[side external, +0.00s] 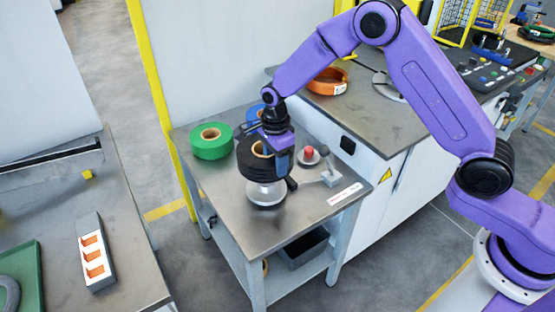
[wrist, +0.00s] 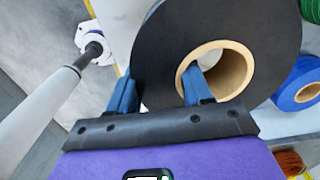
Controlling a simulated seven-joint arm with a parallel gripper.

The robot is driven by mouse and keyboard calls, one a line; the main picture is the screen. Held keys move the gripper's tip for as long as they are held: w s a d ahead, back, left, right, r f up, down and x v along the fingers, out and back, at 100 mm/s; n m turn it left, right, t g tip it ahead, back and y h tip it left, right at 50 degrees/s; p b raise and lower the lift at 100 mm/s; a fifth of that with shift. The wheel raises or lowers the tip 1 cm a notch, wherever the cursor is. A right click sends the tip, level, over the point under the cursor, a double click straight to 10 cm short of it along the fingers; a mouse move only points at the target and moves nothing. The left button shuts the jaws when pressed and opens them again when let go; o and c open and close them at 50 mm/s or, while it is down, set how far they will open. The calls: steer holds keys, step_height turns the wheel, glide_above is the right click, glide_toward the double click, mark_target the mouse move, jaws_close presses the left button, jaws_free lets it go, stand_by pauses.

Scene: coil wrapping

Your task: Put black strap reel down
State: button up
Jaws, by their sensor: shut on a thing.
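The black strap reel (side external: 246,157), with a tan cardboard core, is held in my gripper (side external: 276,158) over the small grey table (side external: 225,200). In the wrist view the black strap reel (wrist: 210,25) fills the upper middle. One finger of my gripper (wrist: 160,85) is inside the core and the other is outside the rim, so the reel's wall is between them. A silver round disc (side external: 265,194) is just below the reel in the side view. Whether the reel touches it, I cannot tell.
A green reel (side external: 211,146) stands at the table's back left. A blue reel (side external: 253,112) is behind the black one, partly hidden. A red button (side external: 309,153) and a grey lever (side external: 329,176) are on the right. The table's front part is clear.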

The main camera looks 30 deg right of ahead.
steer(key=shift+w+r, duration=0.1)
step_height(320, 180, up, 18)
steer(key=s+d+m, duration=0.2)
steer(key=d+m, duration=0.2)
steer(key=d, duration=1.5)
steer(key=s+d+m, duration=0.5)
steer(key=s+d, duration=0.7)
steer(key=d, duration=0.5)
glide_toward(379, 127)
steer(key=shift+s+a+f, duration=0.2)
steer(key=shift+s+f, duration=0.05)
steer(key=shift+s, duration=0.2)
steer(key=shift+w+d+f, duration=0.1)
steer(key=shift+w+f, duration=0.15)
steer(key=shift+f, duration=0.15)
steer(key=shift+w+f, duration=0.1)
steer(key=shift+f, duration=1.5)
